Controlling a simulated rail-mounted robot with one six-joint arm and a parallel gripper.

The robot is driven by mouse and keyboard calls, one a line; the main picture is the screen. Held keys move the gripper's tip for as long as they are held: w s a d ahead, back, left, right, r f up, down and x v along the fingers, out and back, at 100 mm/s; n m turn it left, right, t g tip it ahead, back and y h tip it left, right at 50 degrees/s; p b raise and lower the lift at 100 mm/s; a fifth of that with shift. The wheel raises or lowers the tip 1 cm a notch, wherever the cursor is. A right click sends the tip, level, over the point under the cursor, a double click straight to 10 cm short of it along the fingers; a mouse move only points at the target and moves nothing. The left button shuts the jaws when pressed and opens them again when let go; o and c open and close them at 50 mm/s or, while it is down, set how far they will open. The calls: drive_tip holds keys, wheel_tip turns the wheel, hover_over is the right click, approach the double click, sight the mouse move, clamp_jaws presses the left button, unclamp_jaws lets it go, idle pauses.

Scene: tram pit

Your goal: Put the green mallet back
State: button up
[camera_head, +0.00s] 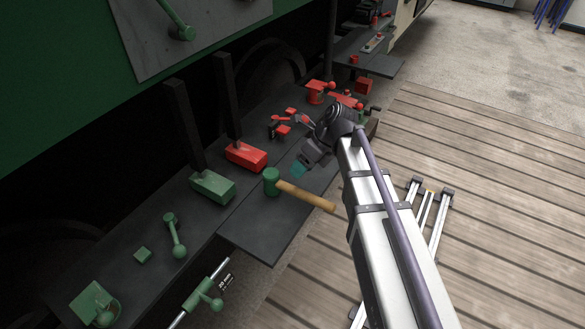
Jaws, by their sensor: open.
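The green mallet (271,182) has a green head and a wooden handle (308,196). It lies on a dark grey shelf (262,232), its head at the left and its handle pointing to the lower right over the shelf's right edge. My gripper (299,169) has teal fingertips and is open and empty, just beyond the mallet in the picture. I cannot tell its exact height above the shelf. My arm comes in from the lower right and hides part of the shelf's far side.
A green block (212,188) and a red block (246,156) with dark upright posts behind them stand left of the mallet. Red parts (282,129) lie beyond.

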drive_tip(key=s+d+n+h, duration=0.1)
drive_tip(key=s+d+n, duration=0.1)
drive_tip(key=n, duration=0.2)
drive_tip(key=s+d+n+h, duration=0.1)
drive_tip(key=s+d+n, duration=0.1)
drive_tip(key=d+n, duration=0.1)
drive_tip(key=s+d+n+h, duration=0.1)
drive_tip(key=s+d+n, duration=0.1)
drive_tip(key=n, duration=0.3)
drive_tip(key=shift+s+d+n+t, duration=0.15)
drive_tip(key=shift+s+n+t, duration=0.2)
drive_tip(key=shift+s, duration=0.2)
drive_tip(key=s+d+n+h, duration=0.3)
drive_tip(key=s+d+n, duration=0.25)
drive_tip(key=n, duration=0.75)
wheel_tip(320, 180, up, 10)
drive_tip(key=p, duration=1.1)
drive_tip(key=shift+w, duration=0.1)
drive_tip(key=shift+c, duration=0.4)
